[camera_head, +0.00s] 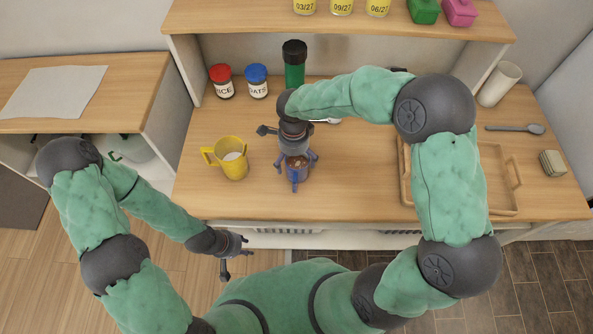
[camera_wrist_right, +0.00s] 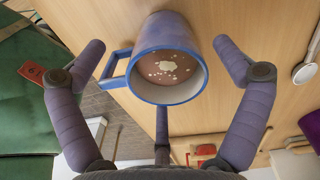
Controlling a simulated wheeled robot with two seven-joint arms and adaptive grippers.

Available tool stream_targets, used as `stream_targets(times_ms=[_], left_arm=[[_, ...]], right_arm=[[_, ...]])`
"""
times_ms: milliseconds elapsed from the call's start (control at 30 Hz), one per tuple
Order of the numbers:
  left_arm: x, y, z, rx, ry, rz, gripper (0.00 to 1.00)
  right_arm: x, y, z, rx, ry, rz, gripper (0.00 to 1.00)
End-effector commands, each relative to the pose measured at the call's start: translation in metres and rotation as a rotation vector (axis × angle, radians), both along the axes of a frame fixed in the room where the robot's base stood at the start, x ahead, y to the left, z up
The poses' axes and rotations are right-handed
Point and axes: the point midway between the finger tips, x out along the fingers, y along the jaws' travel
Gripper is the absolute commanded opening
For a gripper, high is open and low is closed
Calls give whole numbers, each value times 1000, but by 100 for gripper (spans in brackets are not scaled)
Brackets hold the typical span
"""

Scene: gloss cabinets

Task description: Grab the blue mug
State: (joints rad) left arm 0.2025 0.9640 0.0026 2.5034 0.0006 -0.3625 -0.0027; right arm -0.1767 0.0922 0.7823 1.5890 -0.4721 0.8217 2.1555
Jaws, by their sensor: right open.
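The blue mug (camera_head: 297,176) stands upright on the wooden counter near its front edge. It holds something brown with pale bits on top. My right gripper (camera_head: 297,161) is above it, pointing down, with its fingers spread around the rim. In the right wrist view the mug (camera_wrist_right: 165,32) sits between the open fingers of the gripper (camera_wrist_right: 160,47), with its handle toward the left finger. Gaps show between the side fingers and the mug wall. My left gripper (camera_head: 236,258) is open and empty, low in front of the counter.
A yellow mug (camera_head: 233,165) stands left of the blue mug. A green bottle with a black cap (camera_head: 294,74) and two labelled jars (camera_head: 221,88) stand behind. A wooden tray (camera_head: 490,205) lies to the right, partly behind my right arm. A shelf (camera_head: 340,24) runs across the back.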

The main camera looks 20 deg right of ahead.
Motion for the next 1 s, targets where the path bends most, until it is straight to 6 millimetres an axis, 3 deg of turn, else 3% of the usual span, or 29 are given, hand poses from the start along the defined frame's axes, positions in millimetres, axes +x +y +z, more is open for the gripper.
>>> stream_targets(times_ms=[333,633,900,933,1000], left_arm=[[0,0,-20,0,0,0,37],[0,0,-19,0,-1,0,37],[0,0,-19,0,-1,0,37],[0,0,-19,0,-1,0,37],[0,0,-19,0,-1,0,37]], right_arm=[[1,-7,-45,0,2,0,99],[1,-7,-48,1,0,-1,96],[1,-7,-48,1,0,-1,20],[1,-7,-47,1,-1,-1,14],[1,-7,-48,1,-1,-1,14]])
